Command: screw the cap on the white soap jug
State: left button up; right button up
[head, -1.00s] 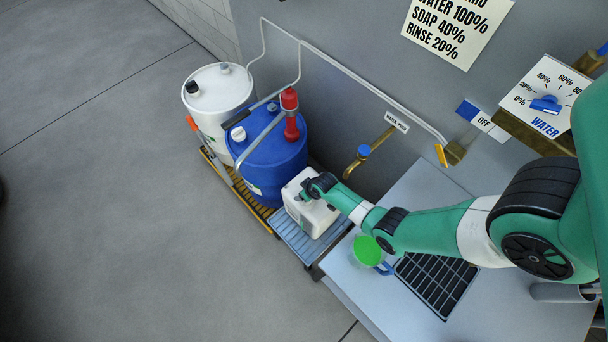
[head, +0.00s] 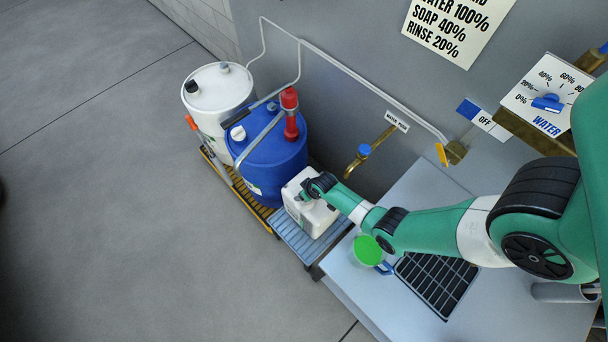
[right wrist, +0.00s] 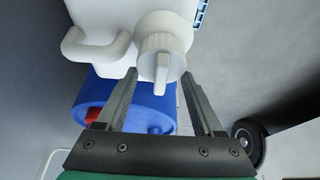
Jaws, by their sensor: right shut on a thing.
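The white soap jug (head: 309,212) stands upright on a blue slatted rack beside the blue drum. It also shows in the right wrist view (right wrist: 103,15), with its looped handle to the left. A white ribbed cap (right wrist: 161,62) with a raised grip bar sits at the jug's neck. My right gripper (right wrist: 160,76) has one finger on each side of the cap and is shut on it. In the head view my right gripper (head: 306,194) is at the top of the jug, and the cap cannot be made out there. My left gripper is not in view.
The blue drum (head: 265,165) with a red pump (head: 290,115) and a white drum (head: 215,95) stand left of the jug. A green funnel-like vessel (head: 367,250) and a dark grate (head: 437,285) are on the bench at right. A brass tap (head: 357,163) juts from the wall.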

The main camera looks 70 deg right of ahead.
dwell(0.7)
jog(key=o, duration=1.5)
jog(key=shift+f, duration=0.1)
jog(key=shift+c, duration=0.2)
notch_tip(320, 180, up, 7)
jog(key=p, duration=0.7)
